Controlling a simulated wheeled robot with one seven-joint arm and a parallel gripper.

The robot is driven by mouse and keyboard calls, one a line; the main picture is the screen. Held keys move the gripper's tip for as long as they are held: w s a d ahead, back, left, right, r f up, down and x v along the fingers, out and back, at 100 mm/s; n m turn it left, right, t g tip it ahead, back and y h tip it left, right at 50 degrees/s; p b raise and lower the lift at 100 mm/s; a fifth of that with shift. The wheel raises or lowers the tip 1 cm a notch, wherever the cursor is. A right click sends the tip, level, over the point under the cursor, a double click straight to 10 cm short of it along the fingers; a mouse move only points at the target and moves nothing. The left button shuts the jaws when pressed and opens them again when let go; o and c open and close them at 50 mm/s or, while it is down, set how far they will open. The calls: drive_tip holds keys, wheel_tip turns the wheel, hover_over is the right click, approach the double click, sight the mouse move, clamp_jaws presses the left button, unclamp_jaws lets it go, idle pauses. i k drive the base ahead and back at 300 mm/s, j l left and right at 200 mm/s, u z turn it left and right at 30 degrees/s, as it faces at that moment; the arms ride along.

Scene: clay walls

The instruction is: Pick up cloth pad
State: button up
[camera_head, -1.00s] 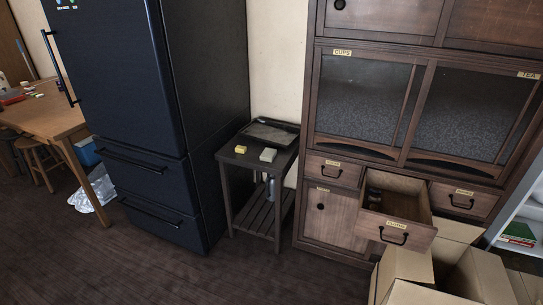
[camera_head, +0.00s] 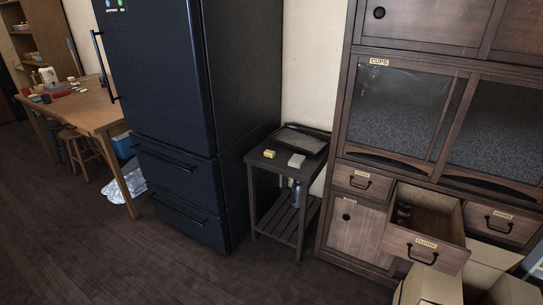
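On top of a small dark side table (camera_head: 262,165) lie two small pads. One is a yellow block (camera_head: 269,154), like a sponge, near the left front. The other is a pale grey-beige pad (camera_head: 297,160), to its right; it may be the cloth pad, but it is too small to be sure. A dark shallow tray (camera_head: 301,141) lies behind them on the same top. My gripper is not in this view.
A dark fridge (camera_head: 165,110) stands close on the table's left. A wooden cabinet (camera_head: 360,225) stands on its right, with a drawer (camera_head: 426,249) pulled out. Open cardboard boxes (camera_head: 440,288) are at the lower right. The floor (camera_head: 190,280) in front is clear.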

sight(296, 161)
drive_tip(key=i+j+z, duration=0.1)
drive_tip(key=i+j, duration=0.3)
drive_tip(key=i+j+z, duration=0.1)
drive_tip(key=i+j, duration=0.35)
drive_tip(key=i+j+z, duration=0.1)
drive_tip(key=i+j, duration=0.35)
drive_tip(key=i+j+z, duration=0.1)
drive_tip(key=i+j, duration=0.35)
drive_tip(key=i+j+z, duration=0.15)
drive_tip(key=i+j, duration=0.2)
drive_tip(key=j, duration=0.25)
drive_tip(key=i+j+z, duration=0.1)
drive_tip(key=i+j, duration=0.3)
drive_tip(key=j, duration=0.15)
